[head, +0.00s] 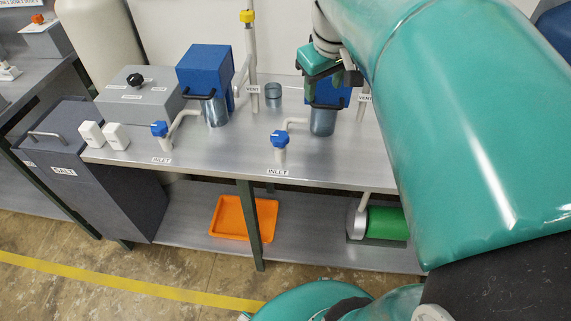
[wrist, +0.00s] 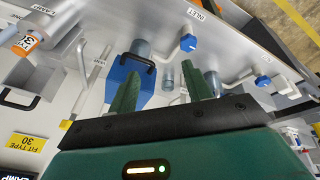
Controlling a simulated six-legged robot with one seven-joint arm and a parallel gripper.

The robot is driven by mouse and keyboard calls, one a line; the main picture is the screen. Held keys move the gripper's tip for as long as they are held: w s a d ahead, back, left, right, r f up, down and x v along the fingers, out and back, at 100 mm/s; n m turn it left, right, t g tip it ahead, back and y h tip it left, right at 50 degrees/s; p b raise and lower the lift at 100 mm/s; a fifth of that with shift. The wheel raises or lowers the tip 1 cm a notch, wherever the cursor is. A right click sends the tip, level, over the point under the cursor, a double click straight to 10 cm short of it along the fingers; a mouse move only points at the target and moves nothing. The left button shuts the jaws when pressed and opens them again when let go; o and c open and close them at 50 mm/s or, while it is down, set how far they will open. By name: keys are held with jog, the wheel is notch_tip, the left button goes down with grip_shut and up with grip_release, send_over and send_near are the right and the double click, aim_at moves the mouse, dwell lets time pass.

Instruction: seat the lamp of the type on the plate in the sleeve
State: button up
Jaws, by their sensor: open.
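A yellow plate (wrist: 25,142) reading "FIT TYPE 30" shows at the left of the wrist view. Above it, a grey cylindrical part (wrist: 8,33) carries an orange label that seems to read 30; it may be a lamp, cut off by the frame. Metal cylinders stand under the blue housings, the left one (head: 215,110) and the right one (head: 322,121); I cannot tell whether either is the sleeve. My gripper (head: 324,90) is over the right blue housing (head: 328,92), hiding part of it. In the wrist view my gripper (wrist: 161,70) is open, with nothing between the fingers.
The left blue housing (head: 204,68), a small grey cup (head: 273,95) and blue-capped inlet valves (head: 280,146) stand on the metal bench (head: 215,157). Vent pipes (head: 252,60) rise behind. A grey control box (head: 140,98) is at left. An orange tray (head: 232,235) lies on the lower shelf.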

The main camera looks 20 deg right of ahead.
jog(key=s+a+f+t, duration=0.1)
jog(key=s+a+f, duration=0.2)
jog(key=s+a, duration=0.3)
jog(key=s+a+f+m+t+y, duration=0.1)
jog(key=s+a+f, duration=0.3)
jog(key=s+a, duration=0.2)
jog(key=shift+s+a+f, duration=0.15)
jog(key=shift+a+f, duration=0.1)
jog(key=shift+a, duration=0.25)
jog(key=shift+d+m, duration=0.15)
jog(key=shift+m, duration=0.15)
